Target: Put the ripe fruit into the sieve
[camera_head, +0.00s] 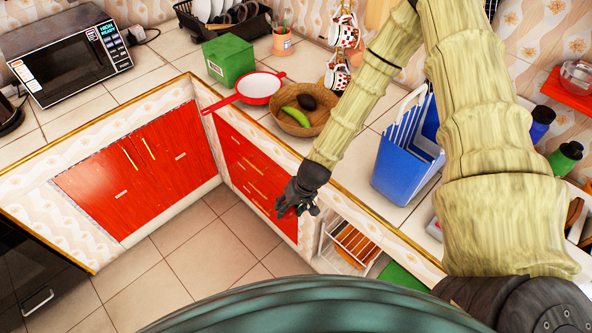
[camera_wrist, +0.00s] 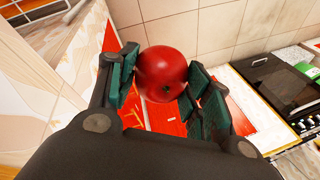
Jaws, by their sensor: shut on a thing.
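My gripper (camera_head: 297,208) is in front of the red drawers, below the counter edge. In the wrist view my gripper (camera_wrist: 160,92) is shut on a round red fruit (camera_wrist: 161,72), held between the green finger pads. The head view does not clearly show this fruit. The sieve (camera_head: 259,87), red-rimmed with a pale inside and a long red handle, lies on the counter, up and left of my gripper. A woven bowl (camera_head: 322,127) sits to its right, holding a green banana-shaped fruit (camera_head: 295,116) and a dark fruit (camera_head: 306,101).
A green box (camera_head: 228,60) stands behind the sieve. A blue basket (camera_head: 405,155) stands right of my forearm. Mugs (camera_head: 337,76) hang behind the bowl. A microwave (camera_head: 70,62) is at the left.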

